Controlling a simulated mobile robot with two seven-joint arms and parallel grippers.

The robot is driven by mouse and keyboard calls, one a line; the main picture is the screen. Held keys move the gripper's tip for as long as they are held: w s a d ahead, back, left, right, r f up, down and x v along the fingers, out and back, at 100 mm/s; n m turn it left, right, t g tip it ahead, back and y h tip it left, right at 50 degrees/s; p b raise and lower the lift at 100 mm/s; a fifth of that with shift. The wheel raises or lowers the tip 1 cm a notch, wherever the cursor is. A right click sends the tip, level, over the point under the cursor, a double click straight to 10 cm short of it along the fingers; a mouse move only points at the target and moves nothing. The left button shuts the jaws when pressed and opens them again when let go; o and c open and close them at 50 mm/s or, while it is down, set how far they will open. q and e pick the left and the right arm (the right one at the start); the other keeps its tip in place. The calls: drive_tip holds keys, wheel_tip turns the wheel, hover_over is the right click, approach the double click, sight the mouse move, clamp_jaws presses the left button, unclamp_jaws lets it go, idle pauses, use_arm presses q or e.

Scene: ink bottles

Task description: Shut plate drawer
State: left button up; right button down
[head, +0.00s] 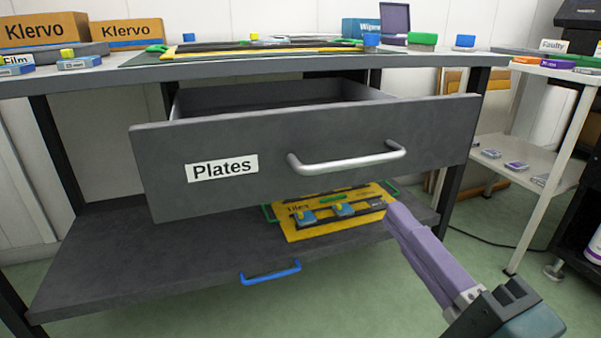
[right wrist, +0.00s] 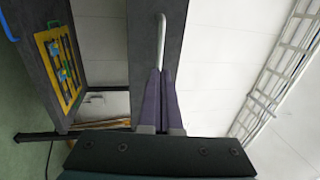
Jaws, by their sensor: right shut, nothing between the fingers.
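The plate drawer (head: 330,150) is a dark grey drawer with a white "Plates" label (head: 221,167). It stands pulled out from under the bench top. Its silver bar handle (head: 347,160) is on the front. My right gripper (head: 391,208) has long purple fingers that are shut and empty, just below and right of the handle in the head view. In the right wrist view the fingers (right wrist: 161,72) point at the drawer front, with the handle (right wrist: 160,38) just beyond their tips. I cannot tell whether they touch. My left gripper is not in view.
The bench top (head: 250,70) above carries boxes, bottles and a green mat. The lower shelf (head: 130,250) holds a yellow board (head: 330,213) with small items, and has a blue handle (head: 270,272). A white rack (head: 525,165) stands at the right.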

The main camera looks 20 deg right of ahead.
sight(353, 166)
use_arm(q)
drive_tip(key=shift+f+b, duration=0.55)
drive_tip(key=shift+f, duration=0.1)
use_arm(e)
drive_tip(key=x, duration=0.7)
drive_tip(key=shift+w, duration=0.15)
drive_tip(key=shift+w+f, duration=0.1)
